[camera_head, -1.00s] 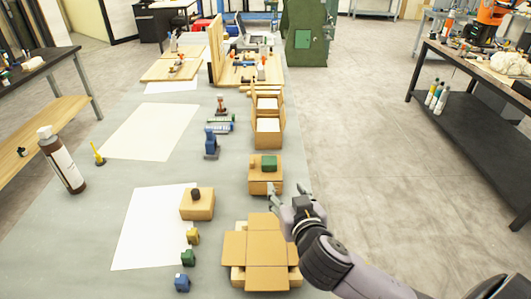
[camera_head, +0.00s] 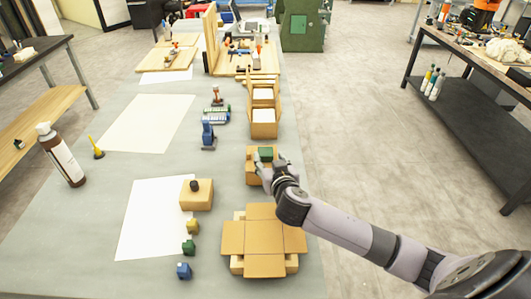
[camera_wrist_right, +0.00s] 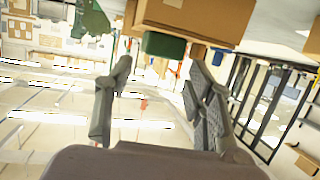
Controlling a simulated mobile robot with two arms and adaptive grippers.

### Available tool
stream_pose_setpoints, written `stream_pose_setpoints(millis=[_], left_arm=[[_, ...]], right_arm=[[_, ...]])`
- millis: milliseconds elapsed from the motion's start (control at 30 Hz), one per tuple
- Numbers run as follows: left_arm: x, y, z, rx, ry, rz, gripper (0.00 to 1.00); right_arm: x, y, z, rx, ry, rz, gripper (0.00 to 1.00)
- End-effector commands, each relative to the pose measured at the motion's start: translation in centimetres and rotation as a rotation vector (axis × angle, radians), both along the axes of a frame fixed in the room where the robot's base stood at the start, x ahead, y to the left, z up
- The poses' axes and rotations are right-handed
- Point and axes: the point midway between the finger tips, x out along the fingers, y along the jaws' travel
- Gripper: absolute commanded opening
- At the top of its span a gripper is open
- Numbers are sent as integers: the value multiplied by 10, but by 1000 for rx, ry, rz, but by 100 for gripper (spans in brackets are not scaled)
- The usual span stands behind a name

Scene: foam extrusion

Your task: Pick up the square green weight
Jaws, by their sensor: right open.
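The square green weight (camera_head: 265,153) sits on a small tan block (camera_head: 251,178) on the grey table in the head view. It also shows as a dark green block (camera_wrist_right: 163,44) at the top of the right wrist view, beyond the fingertips. My right gripper (camera_head: 268,163) is at the near right side of the weight and partly covers the block under it. In the wrist view the right gripper (camera_wrist_right: 160,68) is open, its fingers apart with nothing between them. I cannot tell whether a finger touches the weight. My left gripper is out of view.
An open cardboard box (camera_head: 264,240) stands in front, and another box (camera_head: 264,122) behind. Small yellow (camera_head: 192,226), green (camera_head: 188,247) and blue (camera_head: 183,271) weights and a block with a dark weight (camera_head: 196,195) are to the left. Floor right of the table is clear.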

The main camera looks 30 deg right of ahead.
Motion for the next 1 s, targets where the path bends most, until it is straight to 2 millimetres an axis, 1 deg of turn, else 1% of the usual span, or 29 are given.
stream_pose_setpoints(millis=[33, 100, 300, 433, 633, 1000], left_arm=[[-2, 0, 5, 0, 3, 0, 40], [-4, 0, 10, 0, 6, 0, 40], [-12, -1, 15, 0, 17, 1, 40], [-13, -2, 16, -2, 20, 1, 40], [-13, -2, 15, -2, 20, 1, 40], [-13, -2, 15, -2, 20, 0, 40]], right_arm=[[6, -2, 2, -4, -1, -2, 49], [15, -4, -1, -4, -1, -2, 49], [37, -8, -10, -2, -1, -2, 49], [42, -10, -13, -1, -1, -1, 49], [42, -10, -14, 0, -1, 0, 49], [42, -10, -14, -1, 0, -1, 25]])
